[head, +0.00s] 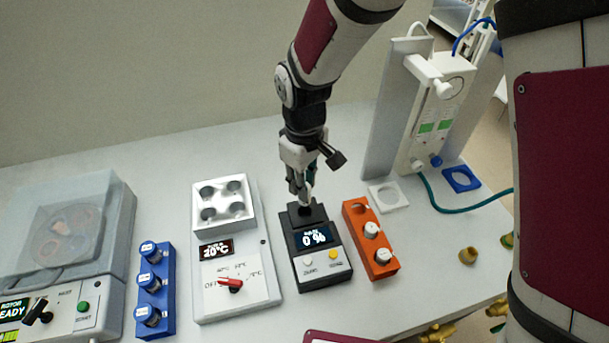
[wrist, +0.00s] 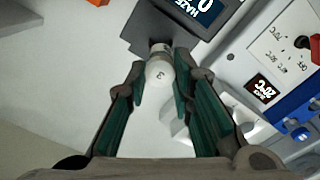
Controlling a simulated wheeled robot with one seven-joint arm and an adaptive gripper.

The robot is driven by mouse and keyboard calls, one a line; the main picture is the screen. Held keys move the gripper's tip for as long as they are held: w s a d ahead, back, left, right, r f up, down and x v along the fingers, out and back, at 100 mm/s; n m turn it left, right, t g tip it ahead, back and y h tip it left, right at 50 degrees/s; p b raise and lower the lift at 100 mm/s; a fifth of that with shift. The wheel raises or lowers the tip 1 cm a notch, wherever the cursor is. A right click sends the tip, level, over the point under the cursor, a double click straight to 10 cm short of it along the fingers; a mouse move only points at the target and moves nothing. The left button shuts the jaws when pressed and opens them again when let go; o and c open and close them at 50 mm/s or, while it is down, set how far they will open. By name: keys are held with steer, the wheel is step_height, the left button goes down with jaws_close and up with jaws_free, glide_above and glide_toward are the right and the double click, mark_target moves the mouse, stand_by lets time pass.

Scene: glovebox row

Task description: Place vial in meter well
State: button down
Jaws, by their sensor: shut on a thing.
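The dark meter (head: 322,268) stands mid-table, its display reading 0 %. Its raised rear block (head: 293,216) lies under my gripper (head: 303,196); the well itself is hidden. In the wrist view, my gripper (wrist: 160,88) is shut on a vial with a white cap (wrist: 159,74) marked with a small digit. The vial's far end meets the edge of the meter's dark block (wrist: 150,25). I cannot tell whether it sits inside the well or just above it. In the head view, the fingers mostly hide the vial.
Right of the meter, an orange rack (head: 382,271) holds two white-capped vials and has one empty hole. A heater block with a dial (head: 222,300) stands close on the left, then a blue vial rack (head: 170,291) and a centrifuge (head: 60,250). A tall apparatus (head: 428,110) stands behind right.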

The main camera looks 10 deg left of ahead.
steer(key=shift+f+p, duration=0.45)
steer(key=shift+f, duration=3.1)
steer(key=shift+f, duration=0.2)
steer(key=c, duration=1.4)
jaws_free()
steer(key=shift+r, duration=0.1)
